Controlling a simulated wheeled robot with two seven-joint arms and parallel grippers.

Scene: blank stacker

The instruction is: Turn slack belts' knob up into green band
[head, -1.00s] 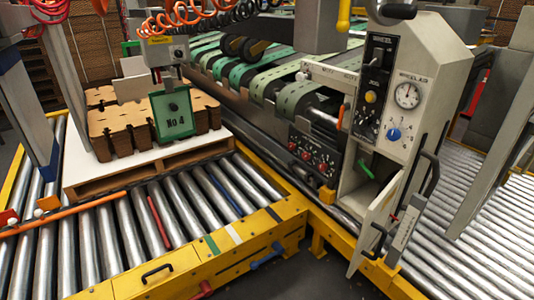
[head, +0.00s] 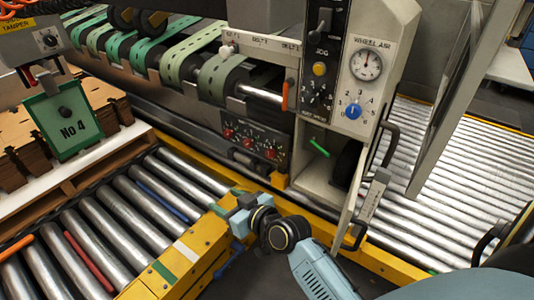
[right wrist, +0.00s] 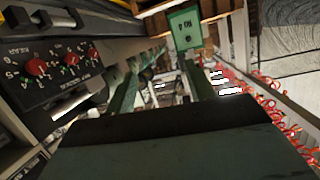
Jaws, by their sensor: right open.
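A dark panel (head: 252,132) with three red knobs sits below the belt ends. The left knob (head: 228,132), middle knob (head: 248,142) and right knob (head: 270,153) are too small to read in the head view. The right wrist view shows the same panel at left, with red knobs (right wrist: 37,67) and small green and white marks around them. Several green belts (head: 223,70) run over rollers above; I cannot tell which are slack. My right gripper (head: 229,204) is open and empty, below and apart from the panel. My left gripper is out of view.
A yellow-framed roller conveyor (head: 165,270) lies at lower left, with a green No 4 sign (head: 66,120) beyond it. A grey cabinet with a wheel air gauge (head: 366,64) and blue knob (head: 353,111) stands right of the panel. Its door handle (head: 372,195) juts forward.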

